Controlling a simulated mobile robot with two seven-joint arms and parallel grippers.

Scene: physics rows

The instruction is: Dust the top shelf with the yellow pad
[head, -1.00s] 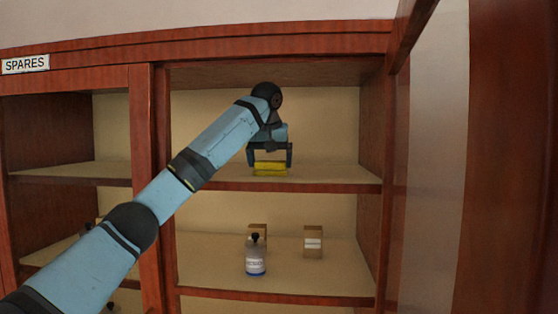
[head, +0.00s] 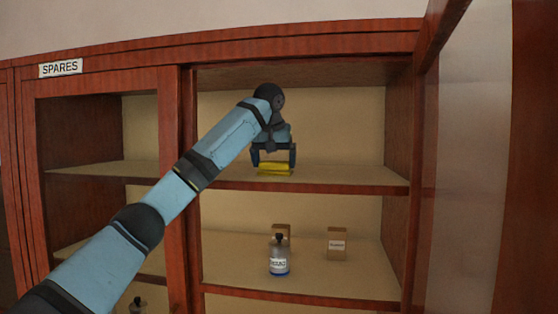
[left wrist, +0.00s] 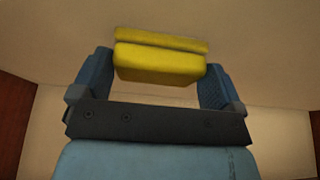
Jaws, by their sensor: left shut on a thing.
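The yellow pad (head: 274,170) is held between the fingers of my left gripper (head: 274,163), at the top shelf (head: 340,177) of the open right-hand cabinet section. In the left wrist view the pad (left wrist: 160,62) spans the gap between the two blue fingers, with a thinner yellow strip along its far edge. The gripper (left wrist: 158,85) is shut on it. The pad is low, at or just above the shelf surface; I cannot tell whether it touches. The top shelf looks bare otherwise. My right gripper is not in view.
An open door (head: 460,170) stands on the right. A post (head: 180,200) divides the sections, and a SPARES sign (head: 61,68) is at upper left.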

